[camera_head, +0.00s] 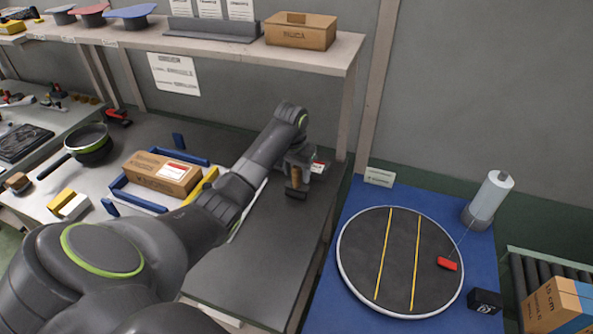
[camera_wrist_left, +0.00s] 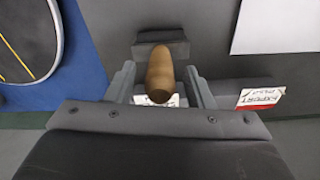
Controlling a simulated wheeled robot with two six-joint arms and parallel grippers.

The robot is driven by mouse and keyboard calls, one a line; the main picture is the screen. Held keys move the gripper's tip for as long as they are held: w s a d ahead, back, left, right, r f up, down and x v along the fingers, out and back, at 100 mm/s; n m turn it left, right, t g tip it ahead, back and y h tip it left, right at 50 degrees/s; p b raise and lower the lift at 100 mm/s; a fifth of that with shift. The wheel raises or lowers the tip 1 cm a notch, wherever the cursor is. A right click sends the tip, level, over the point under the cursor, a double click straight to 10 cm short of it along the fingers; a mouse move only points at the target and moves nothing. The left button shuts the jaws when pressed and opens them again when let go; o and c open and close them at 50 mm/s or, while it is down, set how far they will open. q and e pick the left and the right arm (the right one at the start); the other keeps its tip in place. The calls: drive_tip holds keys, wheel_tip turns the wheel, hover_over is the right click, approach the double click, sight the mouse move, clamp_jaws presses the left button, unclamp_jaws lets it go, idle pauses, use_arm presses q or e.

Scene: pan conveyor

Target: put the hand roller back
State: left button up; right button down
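The hand roller has a brown handle (camera_head: 295,178) and a dark roller head (camera_head: 296,193). It is at the far right part of the grey bench, below my left gripper (camera_head: 299,167). In the left wrist view the brown handle (camera_wrist_left: 160,75) points toward the camera, between the two fingers of my left gripper (camera_wrist_left: 160,80). The dark roller head (camera_wrist_left: 162,46) lies just beyond the fingertips. Gaps show on both sides of the handle, so the fingers are open around it. Whether the roller touches the bench is hard to tell. My right gripper is not in view.
A carton (camera_head: 162,173) sits within a blue frame (camera_head: 138,198) on the bench. A pan (camera_head: 89,144) stands further left. A round turntable (camera_head: 360,252) is on the blue table at right. A shelf (camera_head: 335,52) overhangs the back. A red-white label (camera_wrist_left: 260,97) lies beside the gripper.

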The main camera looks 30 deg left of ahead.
use_arm(q)
drive_tip(key=r, duration=0.5)
drive_tip(key=s+r+b, duration=0.1)
drive_tip(key=r, duration=0.1)
drive_tip(key=shift+r, duration=0.4)
drive_tip(key=shift+f, duration=0.1)
